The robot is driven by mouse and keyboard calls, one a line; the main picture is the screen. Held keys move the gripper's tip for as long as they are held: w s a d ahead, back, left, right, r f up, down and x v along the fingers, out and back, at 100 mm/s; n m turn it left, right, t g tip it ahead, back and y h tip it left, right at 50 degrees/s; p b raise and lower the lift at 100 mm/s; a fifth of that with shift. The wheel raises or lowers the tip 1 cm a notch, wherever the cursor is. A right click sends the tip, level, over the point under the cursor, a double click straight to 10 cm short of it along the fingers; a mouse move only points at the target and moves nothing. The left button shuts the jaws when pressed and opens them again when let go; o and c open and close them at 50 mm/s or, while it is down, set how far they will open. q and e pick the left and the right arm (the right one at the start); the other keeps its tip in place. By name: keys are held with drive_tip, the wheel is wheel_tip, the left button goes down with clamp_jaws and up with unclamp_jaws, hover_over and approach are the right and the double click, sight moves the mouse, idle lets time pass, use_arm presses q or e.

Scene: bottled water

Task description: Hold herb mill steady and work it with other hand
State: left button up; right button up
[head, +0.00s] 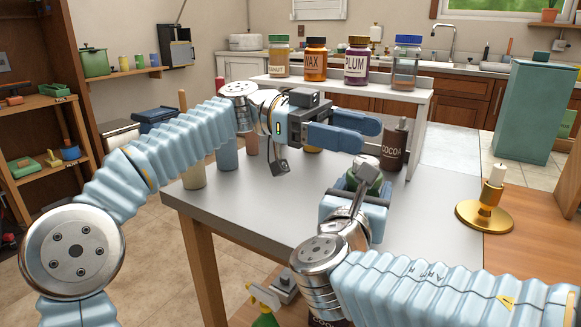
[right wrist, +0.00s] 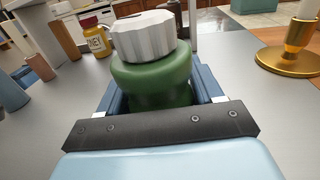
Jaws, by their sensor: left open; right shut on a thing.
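The herb mill has a green body and a ribbed silver-white cap; in the right wrist view the mill (right wrist: 155,80) stands between the fingers of my right gripper (right wrist: 152,95), which is shut on its body. In the head view the mill (head: 372,173) is mostly hidden by my right wrist, and my right gripper (head: 360,185) is low over the grey table. My left gripper (head: 366,136) is open and empty, with blue fingers pointing right. It is above and slightly behind the mill, apart from it. It does not show in the right wrist view.
A dark cocoa bottle (head: 396,147) stands just behind the mill. A white raised shelf (head: 420,110) at the back carries several labelled jars. A brass candle holder (head: 486,214) is at the right. A yellow jar (right wrist: 97,42) and several cylinders stand left. The grey tabletop (head: 250,215) is clear in front.

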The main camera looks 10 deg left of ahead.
use_arm(q)
drive_tip(key=s+r+n+t+h, duration=0.2)
drive_tip(key=s+n+t, duration=0.1)
drive_tip(key=s+t, duration=0.2)
drive_tip(key=w+a+f+n+t+y, duration=0.2)
drive_tip(key=w+a+f+n+t, duration=0.1)
drive_tip(key=a+f+n+t, duration=0.3)
drive_tip(key=a+f+t, duration=0.1)
drive_tip(key=a+t, duration=0.1)
drive_tip(key=t, duration=0.1)
drive_tip(key=shift+w+a+f+n, duration=0.15)
drive_tip(key=shift+w+f+n, duration=0.05)
drive_tip(key=shift+f+n, duration=0.2)
drive_tip(key=shift+o, duration=0.2)
drive_tip(key=w+d+m+g, duration=0.1)
drive_tip(key=w+d, duration=0.1)
drive_tip(key=d, duration=0.2)
drive_tip(key=w+d+m+g, duration=0.1)
drive_tip(key=d, duration=0.3)
drive_tip(key=w+d+m+g+h, duration=0.1)
drive_tip(key=w+d+g, duration=0.1)
drive_tip(key=d, duration=0.2)
drive_tip(key=shift+w+d+r, duration=0.1)
drive_tip(key=shift+w+d, duration=0.2)
drive_tip(key=shift+c, duration=0.2)
